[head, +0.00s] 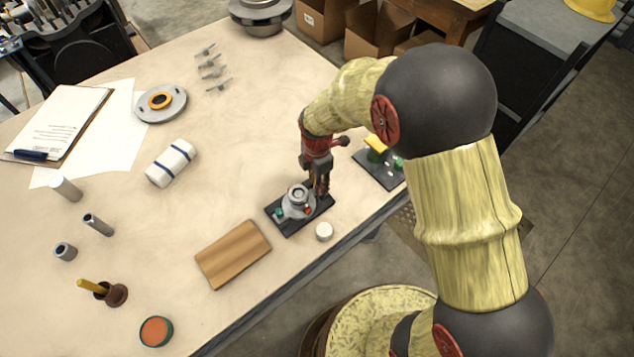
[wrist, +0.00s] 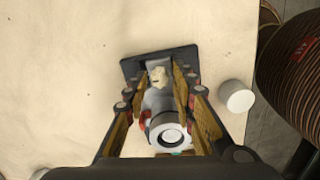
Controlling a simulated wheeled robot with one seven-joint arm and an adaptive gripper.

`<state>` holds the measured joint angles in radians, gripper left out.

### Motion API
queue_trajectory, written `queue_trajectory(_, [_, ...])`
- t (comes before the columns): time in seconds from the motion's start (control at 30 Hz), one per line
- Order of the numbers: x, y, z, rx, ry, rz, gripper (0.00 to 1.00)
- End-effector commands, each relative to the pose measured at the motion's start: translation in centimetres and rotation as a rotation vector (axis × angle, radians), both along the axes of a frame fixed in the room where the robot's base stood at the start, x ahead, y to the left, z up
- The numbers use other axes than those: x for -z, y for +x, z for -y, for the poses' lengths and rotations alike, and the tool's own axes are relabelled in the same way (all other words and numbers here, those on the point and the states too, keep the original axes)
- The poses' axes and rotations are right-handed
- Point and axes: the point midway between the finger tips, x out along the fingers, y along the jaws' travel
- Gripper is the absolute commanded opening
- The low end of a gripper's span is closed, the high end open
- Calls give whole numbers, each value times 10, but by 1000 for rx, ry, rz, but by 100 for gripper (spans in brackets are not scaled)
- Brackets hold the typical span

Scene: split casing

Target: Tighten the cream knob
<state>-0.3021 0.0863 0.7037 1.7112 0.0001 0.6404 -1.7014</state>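The grey casing (head: 297,204) sits on a black base plate (head: 289,228) near the table's front edge. In the wrist view the casing (wrist: 158,101) lies between my fingers, with its pale round collar (wrist: 171,134) nearest the camera. A small, lobed cream knob (wrist: 158,77) shows at the casing's far end, between my fingertips. My gripper (wrist: 160,72) is open, with a finger on each side of the knob and gaps visible. In the head view my gripper (head: 321,188) points down at the casing's right side and hides the knob.
A white cylinder (head: 324,231) stands right beside the base plate; it also shows in the wrist view (wrist: 236,96). A wooden board (head: 233,254) lies to the left. A dark plate with green and yellow parts (head: 379,167) lies behind right.

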Motion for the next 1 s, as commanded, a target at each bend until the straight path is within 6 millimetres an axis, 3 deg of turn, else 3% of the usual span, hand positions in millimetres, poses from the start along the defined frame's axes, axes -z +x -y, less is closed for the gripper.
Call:
queue_trajectory(0.4, [0, 0, 0, 0, 0, 0, 0])
queue_trajectory(0.77, [0, 0, 0, 17, 0, 0, 0])
queue_trajectory(1.0, [-1, 0, 0, 119, 0, 0, 0])
